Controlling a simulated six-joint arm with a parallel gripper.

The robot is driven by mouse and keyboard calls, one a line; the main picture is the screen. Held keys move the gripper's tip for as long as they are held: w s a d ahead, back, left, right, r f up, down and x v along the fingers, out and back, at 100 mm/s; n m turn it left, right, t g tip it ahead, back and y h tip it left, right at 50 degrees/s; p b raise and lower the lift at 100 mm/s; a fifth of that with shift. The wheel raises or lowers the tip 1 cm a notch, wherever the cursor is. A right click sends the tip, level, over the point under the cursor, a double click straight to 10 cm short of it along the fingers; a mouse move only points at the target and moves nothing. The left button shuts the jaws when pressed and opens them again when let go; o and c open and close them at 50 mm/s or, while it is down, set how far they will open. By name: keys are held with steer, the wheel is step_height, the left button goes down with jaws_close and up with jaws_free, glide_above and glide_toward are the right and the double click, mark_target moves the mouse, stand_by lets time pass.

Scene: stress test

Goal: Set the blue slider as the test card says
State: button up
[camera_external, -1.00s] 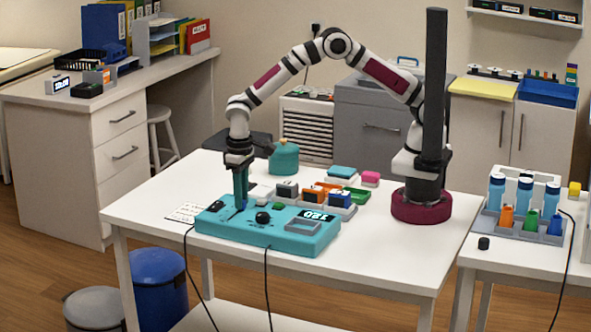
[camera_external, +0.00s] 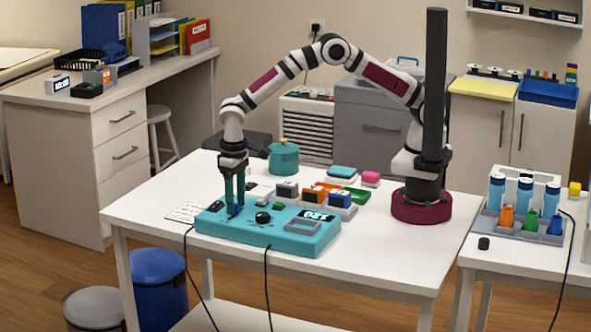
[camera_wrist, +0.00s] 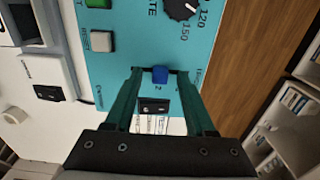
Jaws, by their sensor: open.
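The blue slider (camera_wrist: 159,75) is a small blue knob on the teal test box, close to its edge. My gripper (camera_wrist: 159,72) is open, with one teal finger on each side of the slider; I cannot tell whether either finger touches it. In the outside view my gripper (camera_external: 235,208) points straight down at the left end of the teal box (camera_external: 285,240), and its fingers partly hide the slider. A white printed card (camera_external: 184,213) lies on the table left of the box; its writing is too small to read.
The box also carries a black dial (camera_external: 263,217), a green button (camera_external: 277,206) and a lit display (camera_external: 317,216). Small coloured modules (camera_external: 340,198) and a teal canister (camera_external: 284,160) stand behind the box. Cables hang over the table's front edge. The right front of the table is clear.

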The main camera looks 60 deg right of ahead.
mark_target(236, 205)
step_height(236, 205, up, 16)
steer(key=shift+f, duration=0.15)
steer(key=s+d+r+m, duration=0.1)
steer(key=s+d+r, duration=0.25)
steer(key=d, duration=0.45)
steer(key=s+d+r+m, duration=0.1)
steer(key=s+d+r, duration=0.25)
steer(key=d, duration=0.45)
steer(key=s+d+f+m+y, duration=0.1)
steer(key=s+d+f, duration=0.2)
steer(key=s, duration=0.7)
steer(key=s+d+f+m, duration=0.2)
steer(key=s+d, duration=0.4)
steer(key=s, duration=0.4)
steer(key=shift+s+d+f+m+y, duration=0.15)
steer(key=shift+d+f+m+y, duration=0.2)
steer(key=shift+f, duration=0.3)
